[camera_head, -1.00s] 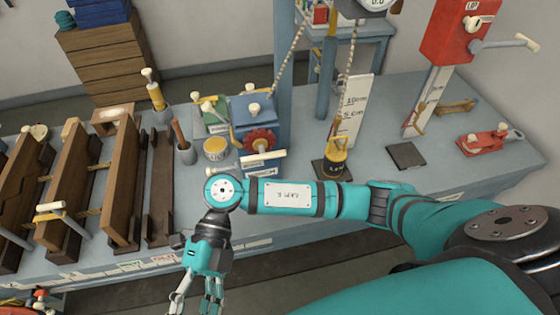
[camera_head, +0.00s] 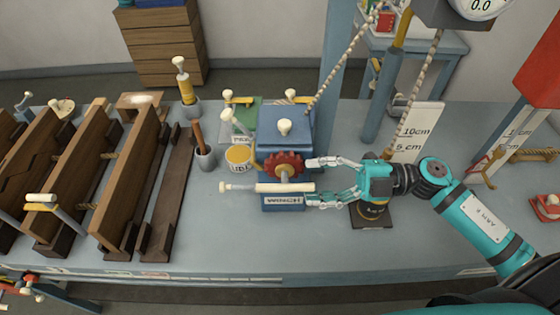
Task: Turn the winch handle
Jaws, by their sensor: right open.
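The blue winch (camera_head: 287,130) stands mid-bench with a red toothed wheel (camera_head: 277,166) on its front. Its cream handle (camera_head: 283,188) lies level across the front, below the wheel. My right gripper (camera_head: 312,182) comes in from the right with its fingers open and pointing left. The handle's right end lies at the opening between the upper and lower fingertips. I cannot tell whether either finger touches it. My left gripper is not in view.
A rope (camera_head: 345,60) runs up from the winch. A ruler board (camera_head: 415,133) stands behind my right wrist. Dark wooden frames (camera_head: 130,190) fill the left side.

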